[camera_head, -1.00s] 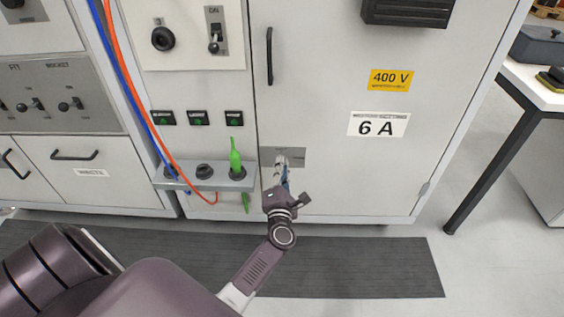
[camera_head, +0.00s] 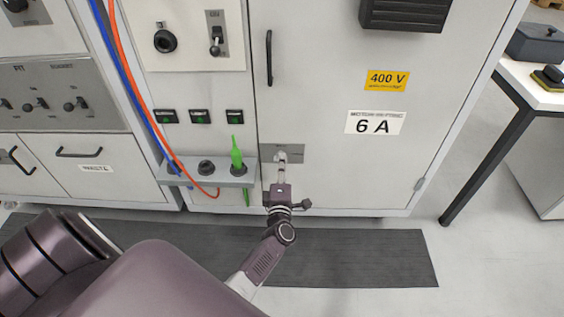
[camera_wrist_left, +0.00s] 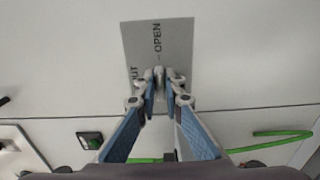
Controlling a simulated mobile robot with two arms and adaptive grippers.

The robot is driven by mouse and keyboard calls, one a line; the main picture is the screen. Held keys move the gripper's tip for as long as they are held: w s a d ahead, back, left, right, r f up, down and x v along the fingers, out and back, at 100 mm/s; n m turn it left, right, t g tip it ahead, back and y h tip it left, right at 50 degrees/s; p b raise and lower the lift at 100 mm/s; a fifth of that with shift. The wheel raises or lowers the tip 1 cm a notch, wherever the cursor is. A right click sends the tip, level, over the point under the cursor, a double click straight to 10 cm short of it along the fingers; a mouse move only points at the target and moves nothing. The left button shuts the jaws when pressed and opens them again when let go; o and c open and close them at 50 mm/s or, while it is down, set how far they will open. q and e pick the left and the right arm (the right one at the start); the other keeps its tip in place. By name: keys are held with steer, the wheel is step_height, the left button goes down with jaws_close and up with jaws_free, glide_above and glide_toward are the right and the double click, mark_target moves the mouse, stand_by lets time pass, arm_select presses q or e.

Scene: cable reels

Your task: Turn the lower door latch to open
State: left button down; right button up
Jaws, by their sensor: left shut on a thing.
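The lower door latch (camera_head: 282,155) is on a grey plate (camera_head: 298,154) low on the left side of the white cabinet door (camera_head: 335,95). My left gripper (camera_head: 281,164) reaches it from below and in front. In the left wrist view, the fingertips (camera_wrist_left: 160,88) are shut on the latch knob (camera_wrist_left: 158,75), one blue-padded finger on each side. The plate (camera_wrist_left: 178,40) carries the word OPEN and a partly hidden word ending in UT. The fingers cover part of the latch, so its exact angle is hard to tell. My right gripper is not in view.
A black handle (camera_head: 269,58) is higher on the door. Left of the latch, a grey socket shelf (camera_head: 222,178) holds a green plug (camera_head: 236,155). Blue and orange cables (camera_head: 133,85) hang further left. A table (camera_head: 540,94) stands at the right.

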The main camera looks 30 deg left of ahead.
arm_select(q)
steer(key=shift+a+r, duration=0.1)
stand_by(0.3)
steer(key=c, duration=2.1)
jaws_free()
steer(key=shift+o, duration=0.3)
steer(key=v, duration=1.2)
